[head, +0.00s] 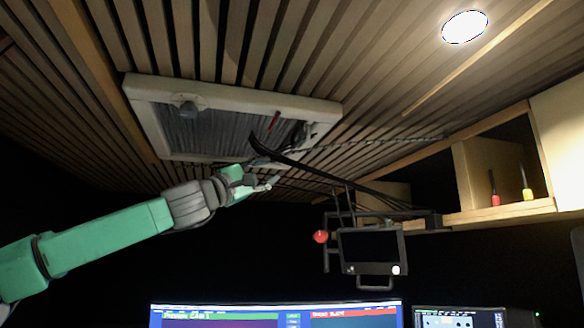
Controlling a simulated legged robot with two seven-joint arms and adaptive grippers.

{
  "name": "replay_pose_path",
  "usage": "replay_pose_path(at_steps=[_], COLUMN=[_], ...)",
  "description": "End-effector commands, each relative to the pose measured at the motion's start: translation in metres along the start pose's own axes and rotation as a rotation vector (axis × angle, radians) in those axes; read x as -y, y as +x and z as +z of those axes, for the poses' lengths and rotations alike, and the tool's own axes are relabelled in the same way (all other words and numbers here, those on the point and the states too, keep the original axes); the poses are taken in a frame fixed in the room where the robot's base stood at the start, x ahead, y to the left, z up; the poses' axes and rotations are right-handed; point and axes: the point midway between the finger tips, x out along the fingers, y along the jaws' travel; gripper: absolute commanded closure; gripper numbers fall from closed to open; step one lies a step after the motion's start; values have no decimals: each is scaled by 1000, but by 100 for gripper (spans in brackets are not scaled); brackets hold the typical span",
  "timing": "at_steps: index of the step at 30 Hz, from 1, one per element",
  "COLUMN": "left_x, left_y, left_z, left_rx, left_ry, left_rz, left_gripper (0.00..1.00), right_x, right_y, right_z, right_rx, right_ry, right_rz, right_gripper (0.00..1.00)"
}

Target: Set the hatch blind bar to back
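The roof hatch has a pale frame (148,118) set in the slatted ceiling. The bar itself is not clearly made out. My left gripper (266,184) is just below the hatch's near edge, at the end of my green arm. Its fingers are too small to read. My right gripper is not in view.
A dark curved arm (330,175) and cables pass close to the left gripper, right of the hatch. A small hanging monitor (371,250) with a red knob (320,236) is below. A shelf (500,213) is at right; lit screens (275,316) are at the bottom.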

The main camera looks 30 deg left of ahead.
Motion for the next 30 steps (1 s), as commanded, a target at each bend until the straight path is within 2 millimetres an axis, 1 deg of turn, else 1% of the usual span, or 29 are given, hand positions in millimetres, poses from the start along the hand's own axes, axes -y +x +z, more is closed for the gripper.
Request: replay_pose_path(at_steps=[1,3,5,8,11,18,21,25,30], left_x=[-17,-30,-35,-36,-36,-41,-43,-44,-44], left_y=[-4,-6,-4,8,26,78,96,114,126], left_z=[-4,-7,-7,-6,-5,-7,-8,-10,-10], left_rx=[-2,-4,-3,-3,-4,-4,-5,-5,-4], left_ry=[-13,-24,-27,-27,-27,-27,-27,-28,-27], left_rz=[28,49,56,55,54,54,55,56,57], left_gripper=[69,69,69,69,69,69,69,69,69], right_x=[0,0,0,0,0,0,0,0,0], right_y=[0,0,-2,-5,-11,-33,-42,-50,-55], right_z=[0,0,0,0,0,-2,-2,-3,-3], right_rx=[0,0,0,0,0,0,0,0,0], right_ry=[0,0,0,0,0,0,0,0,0], right_rz=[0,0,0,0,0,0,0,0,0], right_gripper=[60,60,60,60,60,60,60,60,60])
